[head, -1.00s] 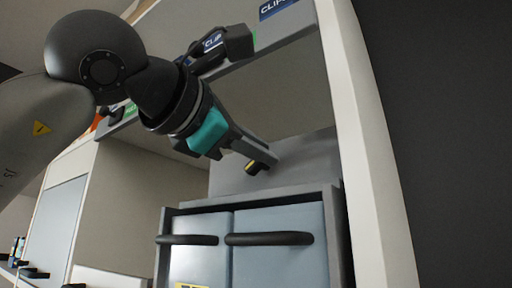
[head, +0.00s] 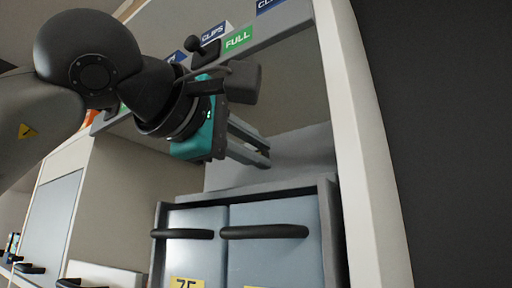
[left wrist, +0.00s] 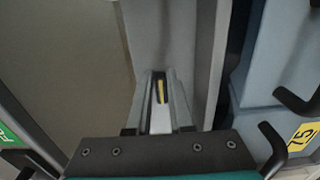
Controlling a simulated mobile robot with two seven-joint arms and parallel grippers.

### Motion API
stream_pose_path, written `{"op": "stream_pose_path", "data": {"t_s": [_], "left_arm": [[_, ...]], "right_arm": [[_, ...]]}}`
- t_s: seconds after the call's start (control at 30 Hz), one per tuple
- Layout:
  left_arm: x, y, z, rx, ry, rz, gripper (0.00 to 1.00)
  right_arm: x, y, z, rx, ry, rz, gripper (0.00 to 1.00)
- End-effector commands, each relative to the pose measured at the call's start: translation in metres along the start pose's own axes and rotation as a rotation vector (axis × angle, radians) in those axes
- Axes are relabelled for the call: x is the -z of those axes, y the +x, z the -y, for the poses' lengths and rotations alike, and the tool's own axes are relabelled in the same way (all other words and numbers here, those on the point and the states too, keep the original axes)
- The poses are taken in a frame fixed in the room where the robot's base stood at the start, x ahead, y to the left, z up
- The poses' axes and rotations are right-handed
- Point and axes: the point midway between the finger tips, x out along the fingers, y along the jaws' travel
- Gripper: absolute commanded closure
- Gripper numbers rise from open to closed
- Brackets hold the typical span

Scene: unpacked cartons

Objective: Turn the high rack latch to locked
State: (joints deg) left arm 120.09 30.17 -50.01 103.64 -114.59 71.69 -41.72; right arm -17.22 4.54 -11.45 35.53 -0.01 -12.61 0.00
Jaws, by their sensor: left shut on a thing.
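The rack latch (left wrist: 160,90) is a small dark handle with a yellow stripe. In the left wrist view it sits between the fingertips of my left gripper (left wrist: 161,78), which are shut on it. In the head view my left gripper (head: 262,152) reaches to the grey panel (head: 305,152) above the blue drawers, and its fingers hide the latch. Whether the latch stands at locked cannot be read. My right gripper is in neither view.
Two blue drawers (head: 265,270) with black bar handles stand just below the gripper. A shelf edge with labels, one a green FULL sign (head: 238,39), runs above the wrist. A pale upright post (head: 365,150) bounds the right side.

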Motion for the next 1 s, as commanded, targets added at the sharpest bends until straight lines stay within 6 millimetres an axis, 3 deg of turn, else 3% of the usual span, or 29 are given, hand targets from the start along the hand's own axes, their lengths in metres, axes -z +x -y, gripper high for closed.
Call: {"op": "stream_pose_path", "data": {"t_s": [0.4, 0.43, 0.67, 1.0], "left_arm": [[-0.0008, -0.0001, 0.0004, 0.000, 0.010, 0.001, 1.00], [-0.0007, -0.0001, 0.0004, 0.000, 0.010, 0.001, 0.78], [-0.0005, 0.0000, 0.0004, 0.000, 0.008, 0.001, 0.52], [-0.0001, -0.0039, 0.0005, -0.001, 0.007, 0.000, 0.50]], "right_arm": [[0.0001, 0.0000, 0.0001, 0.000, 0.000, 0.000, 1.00], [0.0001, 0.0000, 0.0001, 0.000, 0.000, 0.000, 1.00], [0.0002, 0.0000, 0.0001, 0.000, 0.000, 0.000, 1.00], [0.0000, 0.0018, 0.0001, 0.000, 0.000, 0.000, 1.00]]}}
